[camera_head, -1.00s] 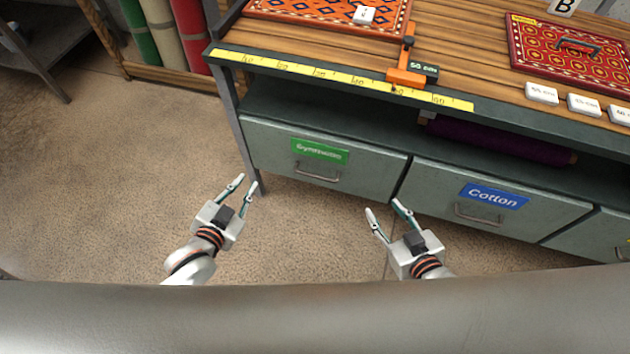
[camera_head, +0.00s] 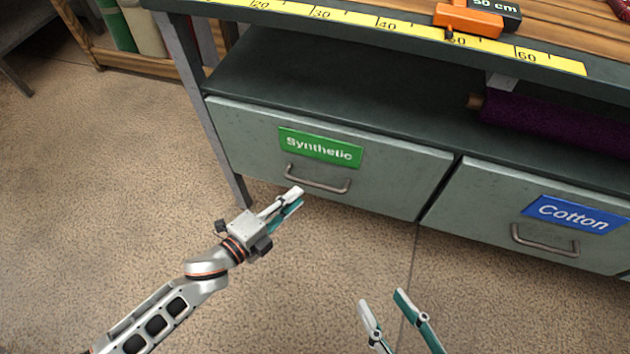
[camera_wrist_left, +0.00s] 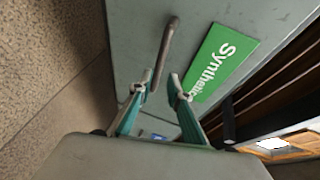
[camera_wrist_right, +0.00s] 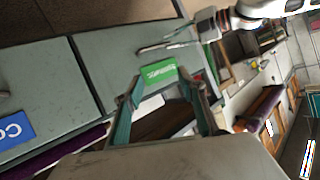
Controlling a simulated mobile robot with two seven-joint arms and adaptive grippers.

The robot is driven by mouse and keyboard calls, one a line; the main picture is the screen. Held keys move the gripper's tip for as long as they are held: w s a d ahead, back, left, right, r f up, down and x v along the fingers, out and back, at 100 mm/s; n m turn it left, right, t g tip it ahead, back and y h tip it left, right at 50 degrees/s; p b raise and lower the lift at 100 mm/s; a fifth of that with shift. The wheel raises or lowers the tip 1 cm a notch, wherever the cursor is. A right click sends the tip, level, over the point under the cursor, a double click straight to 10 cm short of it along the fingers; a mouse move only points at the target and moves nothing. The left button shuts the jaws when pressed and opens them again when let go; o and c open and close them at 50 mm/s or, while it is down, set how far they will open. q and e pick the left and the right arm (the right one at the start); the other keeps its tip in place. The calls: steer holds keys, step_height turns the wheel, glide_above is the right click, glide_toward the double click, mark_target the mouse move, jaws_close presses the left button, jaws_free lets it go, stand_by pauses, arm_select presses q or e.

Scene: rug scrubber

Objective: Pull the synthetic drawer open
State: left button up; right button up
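The synthetic drawer (camera_head: 395,189) is shut under the bench, with a green "Synthetic" label (camera_head: 320,148) and a grey bar handle (camera_head: 318,186). My left gripper (camera_head: 293,196) is close to the handle, just below it in the head view. In the left wrist view its fingers (camera_wrist_left: 160,76) are apart, and the handle (camera_wrist_left: 165,48) shows at the fingertips, nearer the left finger. I cannot tell whether they touch it. My right gripper (camera_head: 382,297) is open and empty, lower right over the floor. The drawer's label also shows in the right wrist view (camera_wrist_right: 157,73).
The cotton drawer (camera_head: 480,215) with a blue label adjoins on the right, also shut. A bench leg (camera_head: 185,60) stands left of the synthetic drawer. A purple roll (camera_head: 560,122) lies on the shelf above. The floor (camera_head: 90,200) in front is clear.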

mark_target(313, 182)
arm_select(q)
steer(key=x, duration=0.2)
steer(key=b+x, duration=0.1)
steer(key=x, duration=0.2)
steer(key=b+x, duration=0.1)
steer(key=x, duration=0.1)
steer(key=shift+d+f, duration=0.2)
steer(key=shift+f, duration=0.1)
steer(key=shift+w+d+r, duration=0.1)
steer(key=shift+w+d, duration=0.1)
steer(key=shift+w, duration=0.15)
arm_select(e)
steer(key=a+m, duration=0.1)
steer(key=m, duration=0.1)
steer(key=s+a, duration=0.1)
steer(key=shift+a+f+m, duration=0.3)
steer(key=shift+a+m, duration=0.05)
steer(key=shift+m, duration=0.05)
arm_select(q)
jaws_close()
